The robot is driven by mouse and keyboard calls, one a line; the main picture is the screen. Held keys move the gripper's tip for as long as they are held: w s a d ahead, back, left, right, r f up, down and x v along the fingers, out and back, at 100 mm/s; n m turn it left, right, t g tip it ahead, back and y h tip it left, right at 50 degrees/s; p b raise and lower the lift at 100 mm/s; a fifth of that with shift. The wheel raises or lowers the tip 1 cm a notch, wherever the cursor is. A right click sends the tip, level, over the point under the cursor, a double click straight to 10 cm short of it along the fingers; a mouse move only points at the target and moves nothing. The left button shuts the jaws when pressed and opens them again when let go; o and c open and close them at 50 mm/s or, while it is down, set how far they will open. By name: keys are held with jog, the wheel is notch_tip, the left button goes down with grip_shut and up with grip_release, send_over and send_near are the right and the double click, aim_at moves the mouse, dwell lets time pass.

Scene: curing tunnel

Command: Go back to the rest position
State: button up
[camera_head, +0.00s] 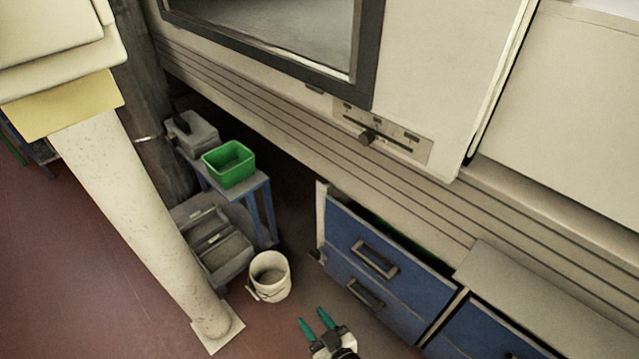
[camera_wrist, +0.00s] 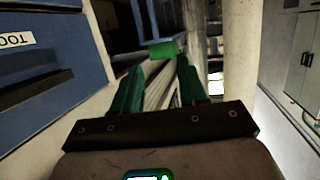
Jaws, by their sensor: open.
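My gripper (camera_head: 317,323) shows at the bottom of the head view, with two teal fingers spread apart and nothing between them. It is in front of the blue drawer cabinet (camera_head: 343,238), to the right of the white bucket (camera_head: 270,277). In the wrist view my gripper (camera_wrist: 160,80) is open and empty. The green bin (camera_wrist: 164,50) appears beyond the fingertips, well apart from them. A blue drawer front with a label (camera_wrist: 45,65) fills the left of the wrist view.
A green bin (camera_head: 229,163) and a grey toolbox (camera_head: 192,133) stand on a blue-legged stand. A pale column (camera_head: 125,205) rises at left. The upper drawer looks slightly pulled out. A large beige machine with a dark-framed window fills the top. Reddish floor at lower left is clear.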

jog(key=s+d+r+m+g+h+p, duration=0.3)
jog(key=s+d+r+g+h+p, duration=0.1)
jog(key=s+d+r, duration=0.8)
jog(key=s+d+r+m+g+h+p, duration=0.3)
jog(key=s+d+r+g+p, duration=0.4)
jog(key=s+d+r, duration=0.5)
jog(key=d+h+p, duration=0.1)
jog(key=d+p, duration=0.1)
jog(key=d, duration=0.2)
jog(key=shift+d+r+m+g, duration=0.15)
jog(key=shift+r+m+g, duration=0.1)
jog(key=shift+m+g, duration=0.05)
jog(key=shift+s, duration=0.1)
